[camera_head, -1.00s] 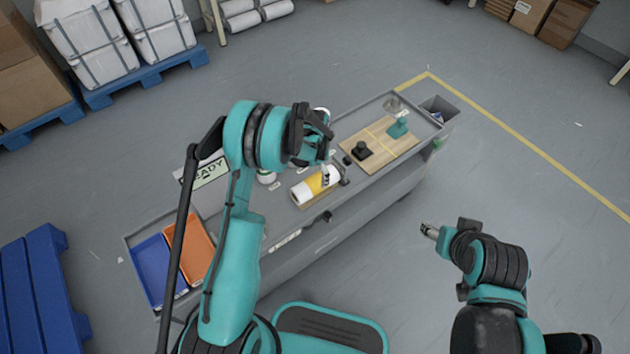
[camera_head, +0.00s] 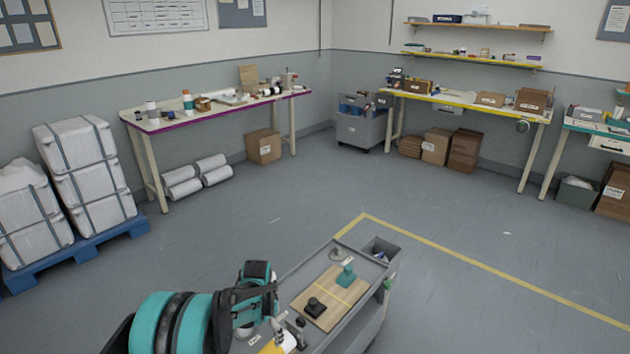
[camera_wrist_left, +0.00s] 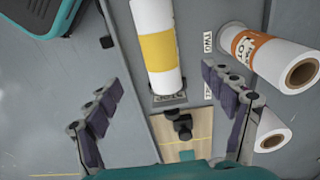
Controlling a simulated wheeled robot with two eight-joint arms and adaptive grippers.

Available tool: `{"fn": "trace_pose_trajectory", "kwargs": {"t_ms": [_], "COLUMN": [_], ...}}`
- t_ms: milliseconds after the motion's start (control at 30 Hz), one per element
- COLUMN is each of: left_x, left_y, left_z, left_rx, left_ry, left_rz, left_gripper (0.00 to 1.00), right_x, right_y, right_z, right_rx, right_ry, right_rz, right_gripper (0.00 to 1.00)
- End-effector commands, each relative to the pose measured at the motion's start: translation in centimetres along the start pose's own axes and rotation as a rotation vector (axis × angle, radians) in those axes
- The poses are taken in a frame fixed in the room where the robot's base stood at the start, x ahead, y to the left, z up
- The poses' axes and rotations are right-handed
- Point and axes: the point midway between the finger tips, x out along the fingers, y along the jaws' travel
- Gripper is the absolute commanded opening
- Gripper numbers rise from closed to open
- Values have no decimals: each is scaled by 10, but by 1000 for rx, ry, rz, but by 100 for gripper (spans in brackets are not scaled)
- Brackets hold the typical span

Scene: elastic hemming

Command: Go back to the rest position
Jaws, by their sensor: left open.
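My left gripper (camera_head: 284,332) is low in the head view, over the grey cart (camera_head: 362,322). In the left wrist view, my left gripper (camera_wrist_left: 160,80) has its two dark-padded fingers spread wide and holds nothing. A white roll with a yellow band (camera_wrist_left: 160,55) lies beyond and between the fingertips; the gap to them is hard to judge. Only a small part of that roll (camera_head: 272,347) shows at the head view's bottom edge. My right gripper is out of view.
A roll with an orange band (camera_wrist_left: 270,52) lies right of the yellow-banded one. Open floor (camera_head: 270,220) separates the cart from the wall tables.

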Motion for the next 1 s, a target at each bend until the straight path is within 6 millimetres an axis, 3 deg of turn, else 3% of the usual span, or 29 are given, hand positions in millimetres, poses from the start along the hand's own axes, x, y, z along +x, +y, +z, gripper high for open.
{"fn": "trace_pose_trajectory", "kwargs": {"t_ms": [300, 500, 733, 1000], "left_x": [-119, -173, -206, -208], "left_y": [31, 62, 101, 137], "left_z": [43, 86, 139, 188], "left_rx": [-176, -300, -438, -574], "left_ry": [142, 251, 385, 528], "left_rz": [-87, -133, -170, -189], "left_gripper": [83, 83, 83, 83], "right_x": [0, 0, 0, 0], "right_y": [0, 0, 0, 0], "right_z": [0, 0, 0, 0], "right_rx": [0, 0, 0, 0], "right_ry": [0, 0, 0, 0], "right_rz": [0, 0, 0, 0], "right_gripper": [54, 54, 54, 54]}}
